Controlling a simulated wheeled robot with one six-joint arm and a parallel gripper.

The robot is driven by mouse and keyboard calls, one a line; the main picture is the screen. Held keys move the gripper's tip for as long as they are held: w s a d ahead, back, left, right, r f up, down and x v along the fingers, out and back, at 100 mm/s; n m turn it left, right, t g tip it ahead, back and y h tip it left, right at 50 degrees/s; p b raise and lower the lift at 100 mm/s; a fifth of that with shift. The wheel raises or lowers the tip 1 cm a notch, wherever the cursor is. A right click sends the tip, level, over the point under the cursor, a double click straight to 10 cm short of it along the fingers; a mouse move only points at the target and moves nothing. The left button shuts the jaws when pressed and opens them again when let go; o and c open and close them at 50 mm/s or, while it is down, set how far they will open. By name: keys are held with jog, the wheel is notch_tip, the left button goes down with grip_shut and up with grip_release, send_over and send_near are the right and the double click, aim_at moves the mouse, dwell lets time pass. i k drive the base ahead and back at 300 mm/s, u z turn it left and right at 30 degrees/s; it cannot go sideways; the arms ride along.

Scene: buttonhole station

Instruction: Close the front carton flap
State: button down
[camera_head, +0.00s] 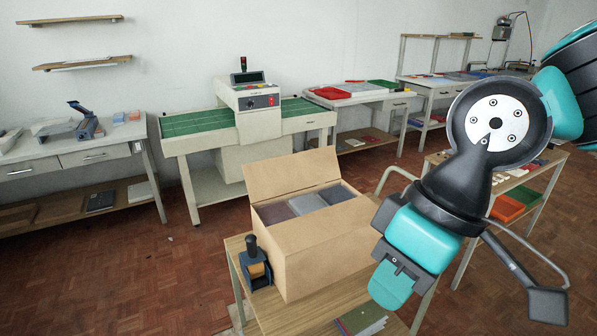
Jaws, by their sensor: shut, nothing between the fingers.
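An open brown cardboard carton (327,255) stands on a small wooden table. One flap (292,173) stands up along its back edge, leaning slightly backward. Grey and dark packed items (309,204) show inside the opening. My gripper (391,285) is at the lower end of my arm, just right of the carton in the picture. It is shut and empty, pointing down; I cannot tell its distance from the carton.
A tape dispenser (256,266) stands on the table (299,314) at the carton's left. A grey tubular frame (390,172) shows behind my arm. A conveyor machine (255,117) stands behind.

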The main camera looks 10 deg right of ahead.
aim_at(277, 177)
jog(key=k, duration=0.7)
jog(key=u, duration=1.1)
jog(key=i, duration=6)
jog(key=z, duration=3.85)
jog(key=i, duration=0.5)
jog(key=u, duration=0.15)
